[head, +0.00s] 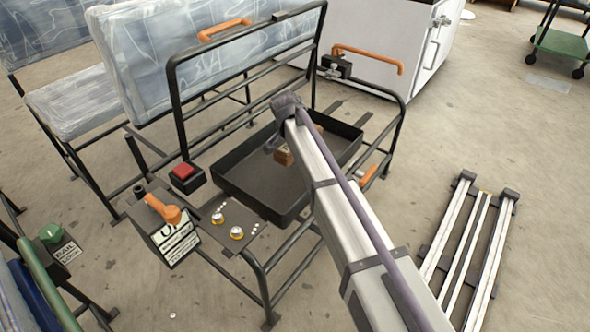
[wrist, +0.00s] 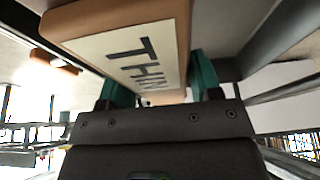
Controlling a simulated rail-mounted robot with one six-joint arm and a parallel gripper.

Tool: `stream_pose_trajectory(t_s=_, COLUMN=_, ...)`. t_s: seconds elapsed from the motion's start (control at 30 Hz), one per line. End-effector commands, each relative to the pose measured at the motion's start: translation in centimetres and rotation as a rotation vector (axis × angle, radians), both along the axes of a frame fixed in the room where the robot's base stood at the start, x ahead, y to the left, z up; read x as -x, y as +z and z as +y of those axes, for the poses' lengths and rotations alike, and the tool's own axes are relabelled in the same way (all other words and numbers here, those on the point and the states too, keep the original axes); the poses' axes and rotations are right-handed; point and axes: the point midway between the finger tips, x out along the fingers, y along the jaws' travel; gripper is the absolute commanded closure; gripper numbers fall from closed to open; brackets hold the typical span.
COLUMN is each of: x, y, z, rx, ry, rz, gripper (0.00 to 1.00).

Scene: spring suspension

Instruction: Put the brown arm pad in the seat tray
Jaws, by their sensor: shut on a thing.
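The brown arm pad (wrist: 183,25) is a block with a pale label reading "THIN" in the wrist view. My gripper (wrist: 160,86) has green fingers shut on it, one at each side. In the head view a small part of the brown pad (head: 284,157) shows beside my arm, in front of the tray's interior. I cannot tell how far it is above the tray floor. The seat tray (head: 240,194) is a wide, shallow black tray inside the black tubular seat frame. My arm hides part of its right side, and my gripper's fingers are hidden in the head view.
A red button box (head: 187,177) and a control panel with knobs (head: 230,225) stand left of the tray. Rails (head: 465,245) lie on the floor at right.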

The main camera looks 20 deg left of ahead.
Motion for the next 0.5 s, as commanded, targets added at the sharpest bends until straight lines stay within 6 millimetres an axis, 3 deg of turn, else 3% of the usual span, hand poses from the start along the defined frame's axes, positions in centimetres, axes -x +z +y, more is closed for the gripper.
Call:
stream_pose_trajectory(t_s=0.03, x=0.0, y=-2.7, z=0.0, rx=0.0, ry=0.0, rz=0.0, gripper=0.7)
stream_pose_trajectory(t_s=0.1, x=0.0, y=-4.4, z=0.0, rx=0.0, ry=0.0, rz=0.0, gripper=0.7)
stream_pose_trajectory(t_s=0.3, x=0.0, y=-4.9, z=0.0, rx=0.0, ry=0.0, rz=0.0, gripper=0.7)
stream_pose_trajectory(t_s=0.5, x=0.0, y=-8.7, z=0.0, rx=0.0, ry=0.0, rz=0.0, gripper=0.7)
